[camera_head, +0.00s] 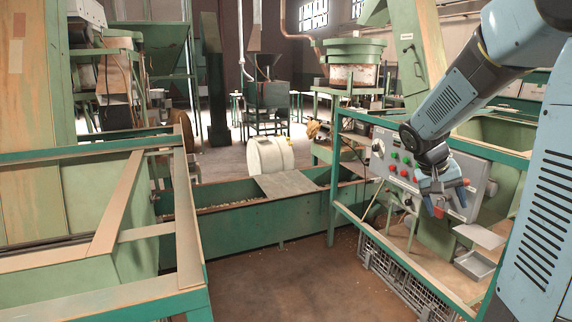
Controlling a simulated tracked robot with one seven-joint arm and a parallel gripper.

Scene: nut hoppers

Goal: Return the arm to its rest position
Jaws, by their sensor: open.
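My arm (468,85) reaches in from the upper right and bends down at its wrist. My gripper (447,198) hangs at the arm's end, pointing down, with its fingers apart. Nothing shows between the fingers. The gripper is in front of a grey control panel (400,165) with red and green buttons. Part of the panel's right side is hidden behind the gripper. I cannot tell how far the gripper is from the panel.
A green rail (385,247) runs below the panel. A metal tray (476,265) sits at lower right. A green trough (245,222) crosses the middle, with a white drum (268,157) behind it. Wooden-edged hoppers (120,205) fill the left. The brown floor (300,285) between is clear.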

